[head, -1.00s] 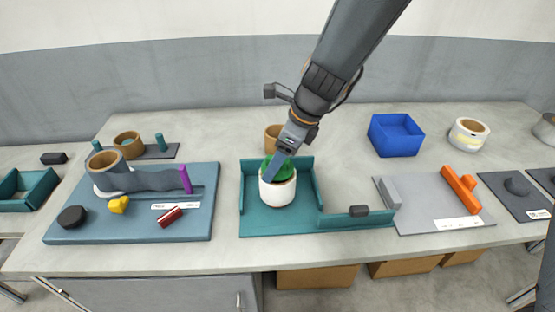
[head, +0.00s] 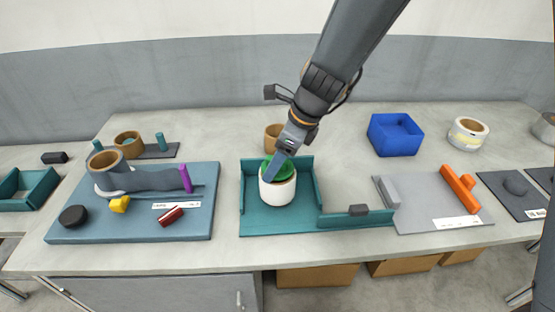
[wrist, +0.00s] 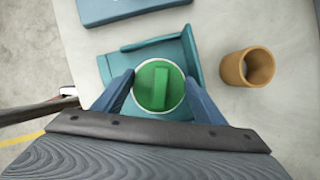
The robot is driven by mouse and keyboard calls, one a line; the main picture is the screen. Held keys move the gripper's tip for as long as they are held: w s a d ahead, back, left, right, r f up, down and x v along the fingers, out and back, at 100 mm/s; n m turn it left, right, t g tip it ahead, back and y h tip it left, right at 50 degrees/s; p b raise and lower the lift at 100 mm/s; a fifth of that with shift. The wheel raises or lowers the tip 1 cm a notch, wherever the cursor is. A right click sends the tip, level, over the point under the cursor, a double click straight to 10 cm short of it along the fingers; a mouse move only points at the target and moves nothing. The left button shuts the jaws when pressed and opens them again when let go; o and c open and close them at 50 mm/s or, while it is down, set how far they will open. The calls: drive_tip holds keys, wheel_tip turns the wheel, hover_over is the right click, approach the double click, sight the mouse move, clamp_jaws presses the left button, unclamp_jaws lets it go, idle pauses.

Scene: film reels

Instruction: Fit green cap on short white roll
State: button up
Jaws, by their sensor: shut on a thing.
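The short white roll (head: 277,191) stands upright in the left part of the teal tray (head: 285,220). The green cap (head: 268,170) is at the roll's top opening. In the wrist view the round cap (wrist: 150,90), with a raised bar across it, looks centred inside the pale rim of the roll. My gripper (head: 282,160) comes down from above. In the wrist view its two blue fingers (wrist: 160,78) stand on either side of the cap, shut on it. The cap's lower edge is hidden, so I cannot tell how deep it sits.
A brown cardboard tube (head: 274,136) stands just behind the tray. A blue board (head: 130,232) with several small parts lies to the left. A grey board with an orange bar (head: 460,188) lies to the right. A blue bin (head: 395,135) stands at the back right.

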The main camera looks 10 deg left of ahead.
sight(289, 169)
drive_tip(key=shift+f, duration=0.2)
drive_tip(key=shift+r+p, duration=0.8)
drive_tip(key=shift+p, duration=0.35)
idle(0.7)
drive_tip(key=shift+f+b, duration=0.55)
drive_tip(key=shift+f, duration=0.25)
idle(0.6)
drive_tip(key=shift+r+p, duration=0.85)
drive_tip(key=shift+p, duration=0.4)
idle(0.5)
drive_tip(key=shift+f+b, duration=0.65)
drive_tip(key=shift+f, duration=0.25)
idle(0.5)
drive_tip(key=o, duration=0.8)
drive_tip(key=shift+c, duration=0.2)
drive_tip(key=p+v, duration=0.8)
drive_tip(key=shift+d+r, duration=0.1)
drive_tip(key=shift+r, duration=0.25)
drive_tip(key=shift+v, duration=1.2)
